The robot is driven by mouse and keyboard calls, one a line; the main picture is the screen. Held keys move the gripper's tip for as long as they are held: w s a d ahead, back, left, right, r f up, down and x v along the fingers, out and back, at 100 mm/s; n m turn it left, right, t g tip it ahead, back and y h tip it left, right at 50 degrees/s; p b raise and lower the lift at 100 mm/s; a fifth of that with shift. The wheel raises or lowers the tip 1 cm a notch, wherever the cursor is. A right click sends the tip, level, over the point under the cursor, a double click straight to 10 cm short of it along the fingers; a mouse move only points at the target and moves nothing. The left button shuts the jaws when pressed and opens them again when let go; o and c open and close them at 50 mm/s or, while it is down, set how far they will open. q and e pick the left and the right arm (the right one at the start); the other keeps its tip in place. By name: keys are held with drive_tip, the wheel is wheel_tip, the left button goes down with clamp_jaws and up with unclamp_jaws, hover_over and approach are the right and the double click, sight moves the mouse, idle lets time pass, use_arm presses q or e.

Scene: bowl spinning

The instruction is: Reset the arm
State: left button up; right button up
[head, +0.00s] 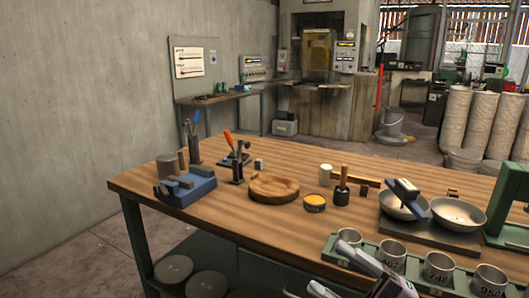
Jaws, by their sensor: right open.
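My right gripper (334,266) comes in at the bottom edge, right of centre. It is open with nothing seen between its fingers, in front of the green rack of metal cups. The rest of my right arm is cut off by the frame. My left gripper is not in view. Two shallow metal bowls, a left one (387,206) and a right one (459,214), sit on a dark base on the right of the wooden workbench (240,219). A blue and grey piece (406,195) lies across or above the left bowl.
The green rack (372,247) with several labelled cups is close to my right gripper. A round wooden block (273,188), yellow tin (315,203), mallet (342,190) and blue vise-like tool (186,190) stand farther back. The bench's front left is clear.

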drive_tip(key=s+d+f+m+t+h+p, duration=0.1)
drive_tip(key=d+f+m+t+h, duration=0.2)
drive_tip(key=f+m+h, duration=0.4)
drive_tip(key=d+f+m+t+h+p, duration=0.1)
drive_tip(key=d+f+m+t+h, duration=0.2)
drive_tip(key=f+m+h, duration=0.55)
drive_tip(key=s+d+f+m+g+h+p, duration=0.2)
drive_tip(key=s+f+m+g, duration=0.4)
drive_tip(key=s+f, duration=0.7)
drive_tip(key=shift+s+d+m, duration=0.25)
drive_tip(key=shift+d+m, duration=0.2)
drive_tip(key=shift+m, duration=0.4)
